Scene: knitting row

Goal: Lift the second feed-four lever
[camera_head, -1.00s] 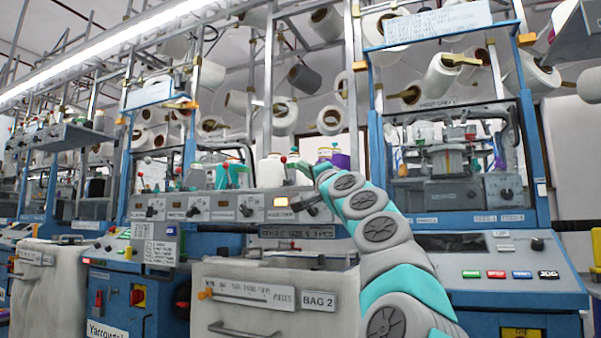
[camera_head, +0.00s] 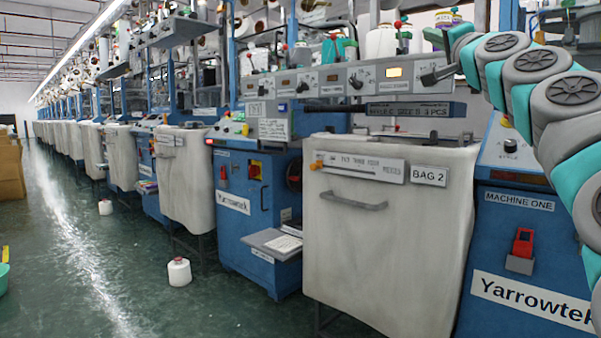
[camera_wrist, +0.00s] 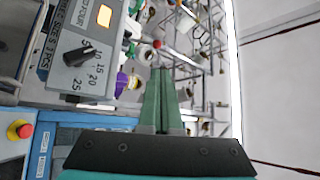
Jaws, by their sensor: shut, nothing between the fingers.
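My gripper (camera_wrist: 160,72) is shut and empty in the wrist view, its long green fingers pressed together. A small red ball tip (camera_wrist: 157,44) appears just beyond the fingertips; I cannot tell if they touch. In the head view, red-tipped levers rise behind the grey control panel (camera_head: 330,84), one at its right end (camera_head: 397,27) and another further left (camera_head: 332,38). I cannot read which is the second feed-four lever. My arm enters from the right, and its end is near the panel's right end; the fingers are not clear there.
A black numbered knob (camera_wrist: 72,57) and lit orange display (camera_wrist: 104,15) are left of my fingers. A purple-wrapped cone (camera_wrist: 121,84) stands close by. A white bag (camera_head: 390,230) hangs below the panel. A white cone (camera_head: 179,272) stands on the green floor; the aisle is otherwise mostly open.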

